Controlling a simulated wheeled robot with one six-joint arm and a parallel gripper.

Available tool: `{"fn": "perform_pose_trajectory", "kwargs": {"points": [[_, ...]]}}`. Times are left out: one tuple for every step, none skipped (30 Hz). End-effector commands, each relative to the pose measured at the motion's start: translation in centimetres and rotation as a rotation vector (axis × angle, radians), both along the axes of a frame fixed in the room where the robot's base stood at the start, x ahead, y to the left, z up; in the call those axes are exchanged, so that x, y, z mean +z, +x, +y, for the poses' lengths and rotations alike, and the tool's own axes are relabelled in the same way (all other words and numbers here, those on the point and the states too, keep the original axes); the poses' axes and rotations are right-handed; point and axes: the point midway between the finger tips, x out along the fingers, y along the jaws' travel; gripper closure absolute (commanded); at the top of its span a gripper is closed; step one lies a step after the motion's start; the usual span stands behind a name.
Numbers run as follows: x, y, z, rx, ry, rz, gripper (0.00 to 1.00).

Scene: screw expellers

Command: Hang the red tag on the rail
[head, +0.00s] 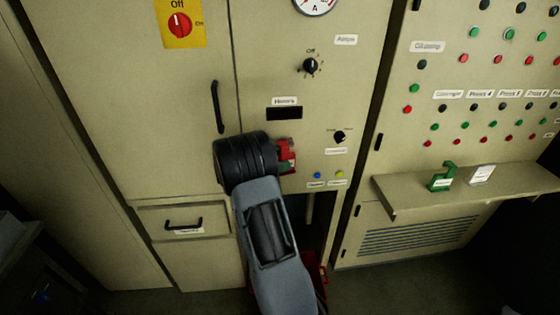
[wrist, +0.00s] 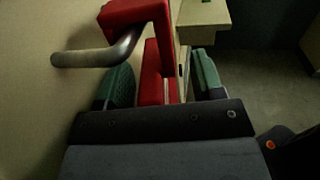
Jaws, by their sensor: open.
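The red tag (wrist: 152,75) is in the middle of the wrist view. Its hooked top (wrist: 135,12) passes over a grey metal rail (wrist: 90,57) that stands out from the cream panel. Contact between hook and rail is hard to confirm. My gripper (wrist: 161,82) is open, with one green fingertip on each side of the tag's lower part and gaps beside it. In the head view, the red tag (head: 287,150) shows at the right of my gripper (head: 284,158), in front of the cabinet. The rail is hidden there by my wrist.
A shelf (head: 470,188) at the right holds a green hook-shaped tag (head: 442,177) and a white tag (head: 481,175). The cabinet has a black door handle (head: 217,107), knobs and buttons close to my wrist. Something red (head: 317,275) is low behind my arm.

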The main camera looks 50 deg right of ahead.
Motion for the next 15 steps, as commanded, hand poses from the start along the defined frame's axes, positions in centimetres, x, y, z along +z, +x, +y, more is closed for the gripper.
{"fn": "perform_pose_trajectory", "kwargs": {"points": [[0.0, 0.0, 0.0, 0.000, 0.000, 0.000, 0.39], [0.0, 0.0, 0.1, 0.000, 0.000, 0.000, 0.39], [0.0, 0.1, 0.2, 0.001, 0.000, 0.000, 0.39], [0.0, 0.2, 0.3, 0.001, 0.000, 0.000, 0.39], [-0.1, 0.3, 0.5, 0.001, 0.000, 0.000, 0.39], [-0.1, 0.6, 0.9, 0.002, 0.000, -0.001, 0.39], [-0.1, 0.8, 1.3, 0.003, 0.000, -0.001, 0.39], [-0.1, 1.0, 1.7, 0.005, 0.000, -0.001, 0.39], [-0.1, 1.3, 2.3, 0.004, 0.000, 0.000, 0.39], [-0.2, 1.6, 2.9, 0.004, 0.000, 0.000, 0.39], [-0.2, 2.0, 3.4, 0.005, 0.000, 0.000, 0.39], [-0.2, 2.4, 4.2, 0.005, 0.000, 0.000, 0.39], [-0.2, 2.7, 4.8, 0.004, 0.000, -0.001, 0.39], [-0.2, 3.0, 5.3, 0.005, 0.000, -0.001, 0.39], [-0.2, 3.4, 6.1, 0.005, 0.000, -0.001, 0.39]]}}
